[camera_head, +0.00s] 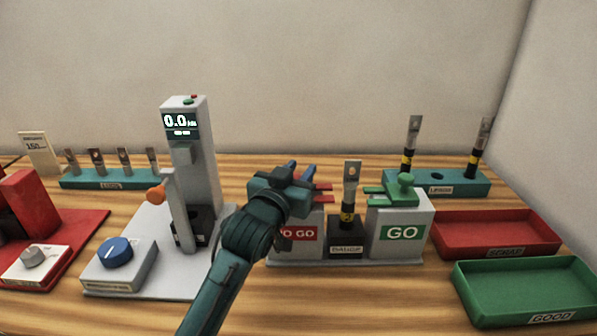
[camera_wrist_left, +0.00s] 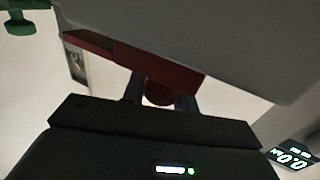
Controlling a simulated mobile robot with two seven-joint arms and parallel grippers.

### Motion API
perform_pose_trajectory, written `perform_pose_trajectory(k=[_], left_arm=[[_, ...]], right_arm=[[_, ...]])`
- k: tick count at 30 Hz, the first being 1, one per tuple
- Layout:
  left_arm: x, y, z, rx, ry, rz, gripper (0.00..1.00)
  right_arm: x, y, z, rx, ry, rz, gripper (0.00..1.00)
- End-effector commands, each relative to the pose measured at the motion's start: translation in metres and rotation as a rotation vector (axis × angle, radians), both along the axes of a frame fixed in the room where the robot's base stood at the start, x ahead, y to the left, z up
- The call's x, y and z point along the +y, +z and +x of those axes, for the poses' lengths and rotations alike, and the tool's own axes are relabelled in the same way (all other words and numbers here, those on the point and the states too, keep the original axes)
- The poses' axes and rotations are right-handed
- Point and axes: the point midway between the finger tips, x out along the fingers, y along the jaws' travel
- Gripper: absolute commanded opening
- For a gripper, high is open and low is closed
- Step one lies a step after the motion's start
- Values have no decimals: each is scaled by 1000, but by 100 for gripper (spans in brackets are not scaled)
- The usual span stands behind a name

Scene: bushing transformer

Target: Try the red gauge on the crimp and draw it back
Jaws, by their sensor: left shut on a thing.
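My left gripper (camera_head: 298,178) is shut on the red gauge (camera_head: 322,199), above the NO GO block (camera_head: 303,234). Two red prongs of the gauge point right, toward the crimped lug (camera_head: 351,181). The lug stands upright on a black and yellow cable end in the black holder (camera_head: 347,244). In the head view a small gap shows between prong tips and lug. In the left wrist view the gripper (camera_wrist_left: 160,95) holds the red gauge (camera_wrist_left: 150,72), and the lug (camera_wrist_left: 77,68) shows beyond its left end. The fingers partly hide the gauge. My right gripper is not in view.
The green gauge (camera_head: 404,188) sits on the GO block (camera_head: 400,232), right of the holder. A grey tester (camera_head: 190,150) stands left. A teal rack (camera_head: 455,183) is behind. Red (camera_head: 495,217) and green (camera_head: 525,268) trays lie at the right.

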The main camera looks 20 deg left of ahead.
Motion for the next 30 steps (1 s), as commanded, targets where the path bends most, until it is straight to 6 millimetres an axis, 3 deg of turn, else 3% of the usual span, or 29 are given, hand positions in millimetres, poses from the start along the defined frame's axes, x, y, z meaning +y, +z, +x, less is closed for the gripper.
perform_pose_trajectory(k=[5, 11, 17, 25, 26, 30], left_arm=[[0, 0, 0, 0, 0, 0, 0], [-1, 0, 0, 1, 0, 0, 0], [-17, 2, 4, 2, -2, -4, 0], [-19, 0, 5, 0, -1, 0, 0], [-19, 0, 5, 0, -1, 0, 30], [-19, 0, 5, 0, -1, 0, 41]], right_arm=[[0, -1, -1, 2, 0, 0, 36], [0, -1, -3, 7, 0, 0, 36], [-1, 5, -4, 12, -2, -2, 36], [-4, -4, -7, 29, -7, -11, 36], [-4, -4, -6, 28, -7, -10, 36], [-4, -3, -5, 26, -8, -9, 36]])
